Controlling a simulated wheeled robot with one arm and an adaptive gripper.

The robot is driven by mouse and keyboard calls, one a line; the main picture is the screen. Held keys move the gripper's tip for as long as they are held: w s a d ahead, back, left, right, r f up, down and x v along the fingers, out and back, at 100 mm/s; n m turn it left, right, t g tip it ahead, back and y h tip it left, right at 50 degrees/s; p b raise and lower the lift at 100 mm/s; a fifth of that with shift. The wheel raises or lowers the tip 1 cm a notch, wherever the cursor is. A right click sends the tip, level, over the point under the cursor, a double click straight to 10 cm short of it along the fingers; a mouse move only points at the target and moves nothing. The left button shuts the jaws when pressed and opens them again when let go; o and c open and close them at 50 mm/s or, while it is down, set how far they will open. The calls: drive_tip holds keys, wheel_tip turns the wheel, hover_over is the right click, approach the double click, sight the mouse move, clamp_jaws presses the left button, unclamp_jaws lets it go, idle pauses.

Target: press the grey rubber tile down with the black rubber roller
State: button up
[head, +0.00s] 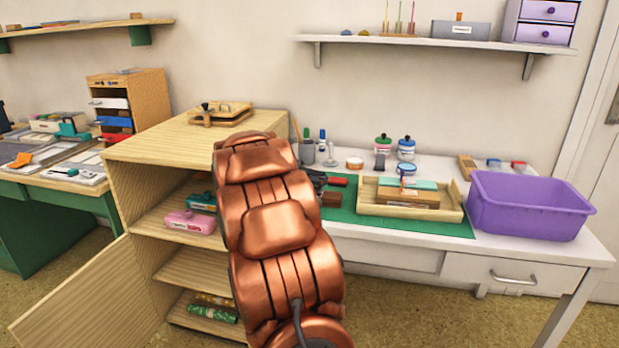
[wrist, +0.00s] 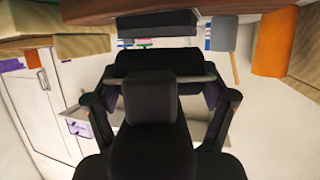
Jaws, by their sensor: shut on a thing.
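My gripper (head: 315,180) is mostly hidden behind my copper arm in the head view, at the left end of the green mat (head: 345,210). In the wrist view my gripper (wrist: 155,80) is shut on a wide dark thing (wrist: 150,62) between its fingers. It looks like the black rubber roller, but black on black blurs its outline. Another dark bar (wrist: 157,22) shows beyond it in the wrist view. I cannot make out the grey rubber tile for sure in either view. A brown block (head: 331,200) lies on the mat beside my gripper.
A wooden tray (head: 451,214) with a brown box (head: 408,198) stands on the mat. A purple bin (head: 530,207) is at the right. Jars (head: 406,148) and a grey cup (head: 307,152) stand behind. A wooden cabinet (head: 190,145) is at the left.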

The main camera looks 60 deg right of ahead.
drive_tip(key=shift+f, duration=0.6)
idle(1.2)
wheel_tip(320, 180, up, 7)
drive_tip(key=p, duration=0.8)
drive_tip(key=shift+r+p, duration=0.1)
drive_tip(key=shift+p, duration=0.25)
idle(0.4)
